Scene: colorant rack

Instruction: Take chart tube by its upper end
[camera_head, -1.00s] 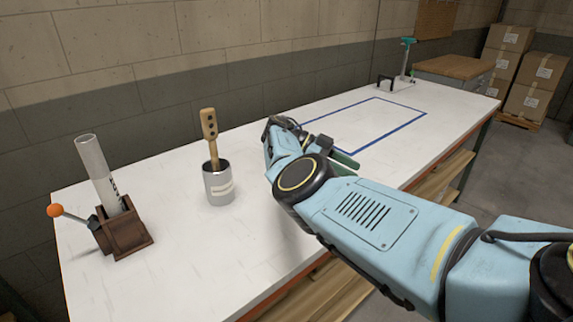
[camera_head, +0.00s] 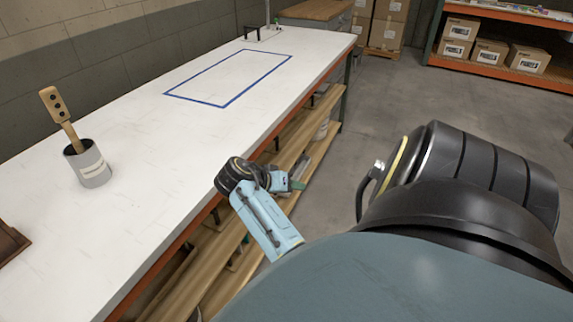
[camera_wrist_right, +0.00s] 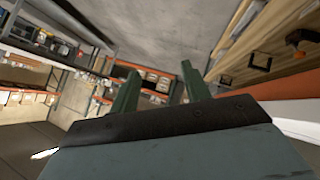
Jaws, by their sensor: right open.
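No chart tube shows in either view now. Only a corner of the brown holder (camera_head: 10,243), in which a clear tube stood earlier, shows at the left edge of the head view. My right gripper (camera_head: 296,184) is beside the front edge of the workbench, to the right of it, partly hidden by its own wrist. In the right wrist view its two green fingers (camera_wrist_right: 160,88) are apart with nothing between them. My left gripper is out of view.
A grey cup (camera_head: 90,168) with a wooden-handled tool (camera_head: 58,108) stands on the white workbench (camera_head: 150,140). A blue outlined rectangle (camera_head: 225,104) marks its far part. Wooden shelves (camera_head: 240,245) run below the bench. Boxes (camera_head: 490,53) stand on an orange rack. The floor between is clear.

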